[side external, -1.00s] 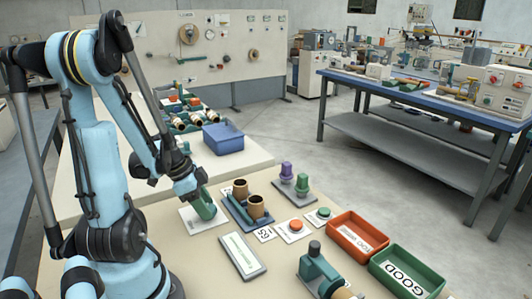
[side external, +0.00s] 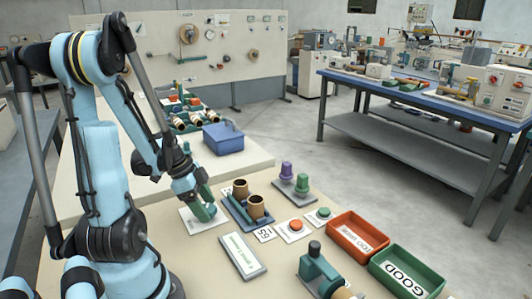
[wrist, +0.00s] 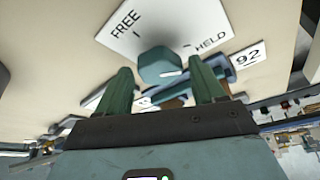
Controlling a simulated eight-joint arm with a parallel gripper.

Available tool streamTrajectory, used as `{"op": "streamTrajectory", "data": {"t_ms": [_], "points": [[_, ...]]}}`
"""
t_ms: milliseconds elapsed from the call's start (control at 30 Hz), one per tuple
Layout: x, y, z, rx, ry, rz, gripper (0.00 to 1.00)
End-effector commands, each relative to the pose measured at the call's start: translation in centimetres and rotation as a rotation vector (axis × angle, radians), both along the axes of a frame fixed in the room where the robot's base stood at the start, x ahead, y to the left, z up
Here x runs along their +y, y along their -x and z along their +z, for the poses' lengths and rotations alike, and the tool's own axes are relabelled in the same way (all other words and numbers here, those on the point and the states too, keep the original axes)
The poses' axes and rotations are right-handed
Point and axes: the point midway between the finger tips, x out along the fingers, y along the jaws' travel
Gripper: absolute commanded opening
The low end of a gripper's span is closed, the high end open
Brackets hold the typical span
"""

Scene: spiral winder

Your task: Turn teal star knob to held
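The teal star knob (wrist: 160,68) stands on a white plate (wrist: 196,18) lettered FREE and HELD in the wrist view. FREE is on the left and HELD on the right. My gripper (wrist: 161,62) is open, with one green finger on each side of the knob and a narrow gap showing at both sides. In the side external view my gripper (side external: 204,210) is low over the white plate (side external: 188,219) and mostly hides the knob. I cannot tell which mark the knob points at.
A blue fixture with brown cylinders (side external: 256,206) stands close to the right of the plate. A grey-framed sign (side external: 241,253) lies in front. Orange (side external: 345,222) and green (side external: 432,268) trays are farther right.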

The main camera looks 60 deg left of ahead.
Motion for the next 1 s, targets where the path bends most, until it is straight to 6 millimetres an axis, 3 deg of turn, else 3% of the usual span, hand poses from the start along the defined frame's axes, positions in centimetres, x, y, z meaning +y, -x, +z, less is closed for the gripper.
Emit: {"op": "streamTrajectory", "data": {"t_ms": [467,1000], "points": [[0.2,0.2,0.7,-0.001,0.001,0.003,0.73],[0.6,1.0,6.8,-0.001,0.001,0.001,0.73]]}}
